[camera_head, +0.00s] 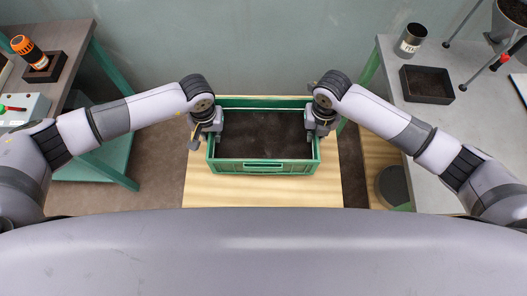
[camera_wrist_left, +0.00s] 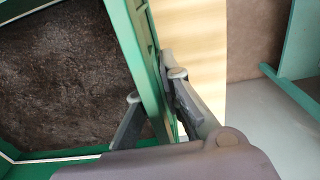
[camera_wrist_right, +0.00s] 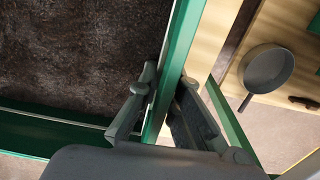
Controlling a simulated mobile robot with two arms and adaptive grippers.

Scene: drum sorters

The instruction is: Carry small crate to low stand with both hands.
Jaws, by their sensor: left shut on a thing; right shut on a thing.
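The small crate (camera_head: 263,167) is green, with a dark brown bottom inside, and is in the middle of the head view. It is over a pale wooden surface (camera_head: 200,190), which I take to be the low stand; I cannot tell whether the crate touches it. My left gripper (camera_head: 207,132) is shut on the crate's left wall, with one finger inside and one outside, as the left wrist view (camera_wrist_left: 155,100) shows. My right gripper (camera_head: 318,128) is shut on the right wall the same way, seen in the right wrist view (camera_wrist_right: 165,100).
A grey table (camera_head: 425,125) at right holds a dark tray (camera_head: 427,84) and a metal can (camera_head: 410,40). A bench (camera_head: 70,35) at left holds an orange-capped bottle (camera_head: 28,52). A grey pan (camera_wrist_right: 268,68) lies low to the right. A wall stands behind.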

